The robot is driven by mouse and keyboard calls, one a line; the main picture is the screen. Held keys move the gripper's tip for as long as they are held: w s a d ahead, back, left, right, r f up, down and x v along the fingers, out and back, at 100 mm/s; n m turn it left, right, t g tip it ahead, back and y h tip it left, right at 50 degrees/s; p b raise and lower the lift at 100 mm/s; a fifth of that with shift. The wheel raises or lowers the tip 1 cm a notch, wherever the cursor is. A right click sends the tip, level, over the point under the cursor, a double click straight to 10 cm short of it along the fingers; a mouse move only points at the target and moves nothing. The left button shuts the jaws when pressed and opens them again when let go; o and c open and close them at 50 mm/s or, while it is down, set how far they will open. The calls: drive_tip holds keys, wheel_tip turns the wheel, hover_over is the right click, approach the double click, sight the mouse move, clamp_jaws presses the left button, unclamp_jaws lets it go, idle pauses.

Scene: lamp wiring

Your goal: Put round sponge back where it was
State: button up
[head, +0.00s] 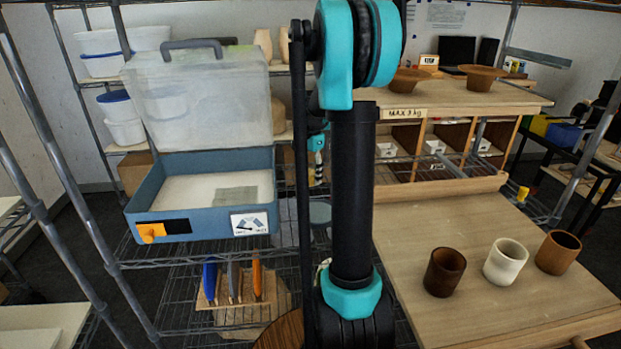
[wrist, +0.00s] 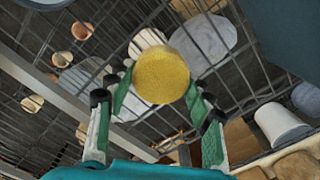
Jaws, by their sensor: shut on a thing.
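The round sponge (wrist: 161,75) is a yellow disc in the middle of the wrist view, between the fingertips of my gripper (wrist: 158,100). My gripper is shut on it, with green-padded fingers on both sides. The sponge is held above wire shelving, with pale round things visible below and behind it. In the head view my arm crosses the middle of the picture, and I cannot make out the sponge or the fingers there.
A blue box (head: 200,245) with its clear lid raised stands on the wire shelf at left. A wooden holder (head: 237,303) with colored-handled tools is below it. A wooden table (head: 470,295) at right bears a dark cup (head: 444,272), a white cup (head: 505,262) and a brown cup (head: 558,252).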

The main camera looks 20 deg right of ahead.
sight(310, 172)
drive_tip(key=shift+f, duration=0.75)
drive_tip(key=shift+f, duration=0.1)
drive_tip(key=o, duration=1.2)
wheel_tip(310, 172, up, 12)
drive_tip(key=shift+r, duration=0.1)
